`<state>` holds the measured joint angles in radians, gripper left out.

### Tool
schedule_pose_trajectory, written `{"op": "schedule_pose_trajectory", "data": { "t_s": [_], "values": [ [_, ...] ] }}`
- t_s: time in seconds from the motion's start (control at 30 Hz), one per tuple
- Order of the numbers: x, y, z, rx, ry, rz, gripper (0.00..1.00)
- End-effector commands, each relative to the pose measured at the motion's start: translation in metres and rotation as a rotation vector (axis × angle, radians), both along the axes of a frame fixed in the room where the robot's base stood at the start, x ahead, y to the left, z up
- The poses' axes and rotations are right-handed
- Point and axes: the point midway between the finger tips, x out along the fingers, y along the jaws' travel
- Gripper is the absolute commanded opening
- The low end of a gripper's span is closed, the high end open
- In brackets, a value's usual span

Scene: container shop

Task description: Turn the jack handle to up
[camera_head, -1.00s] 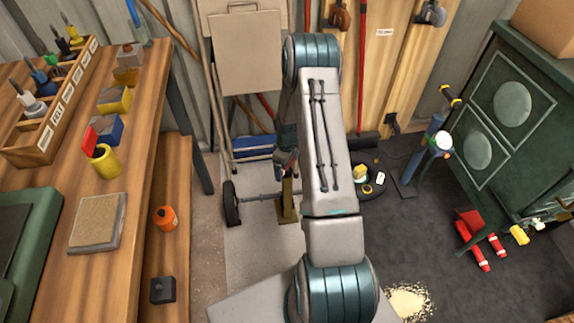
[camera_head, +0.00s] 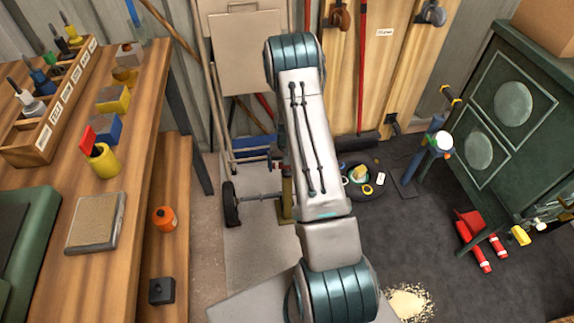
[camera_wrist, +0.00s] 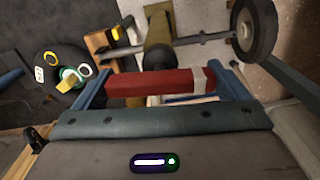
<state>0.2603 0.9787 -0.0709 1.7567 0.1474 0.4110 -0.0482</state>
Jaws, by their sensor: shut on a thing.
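The jack shows in the head view as a mustard upright post (camera_head: 286,205) low on the floor. A metal axle with a black wheel (camera_head: 231,205) runs to its left. In the wrist view the mustard post (camera_wrist: 157,45) stands just beyond a red handle bar (camera_wrist: 150,83) with a pale band near its right end. My gripper (camera_wrist: 160,75) has one blue finger at each end of the red bar and is shut on it. The bar lies nearly level across the wrist picture. In the head view my arm hides most of the gripper and handle.
The wooden workbench (camera_head: 150,100) stands on the left. A round black tray (camera_head: 345,183) with small items lies on the floor right of the jack. A blue pump with a gauge (camera_head: 442,140) and a dark green cabinet (camera_head: 540,110) stand farther right. Dark floor between them is mostly clear.

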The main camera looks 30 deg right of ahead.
Motion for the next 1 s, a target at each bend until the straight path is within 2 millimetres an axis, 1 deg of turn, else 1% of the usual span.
{"op": "schedule_pose_trajectory", "data": {
  "t_s": [1.0],
  "values": [
    [0.0003, 0.0016, 0.0013, 0.001, 0.001, -0.963, 0.72]
  ]
}}
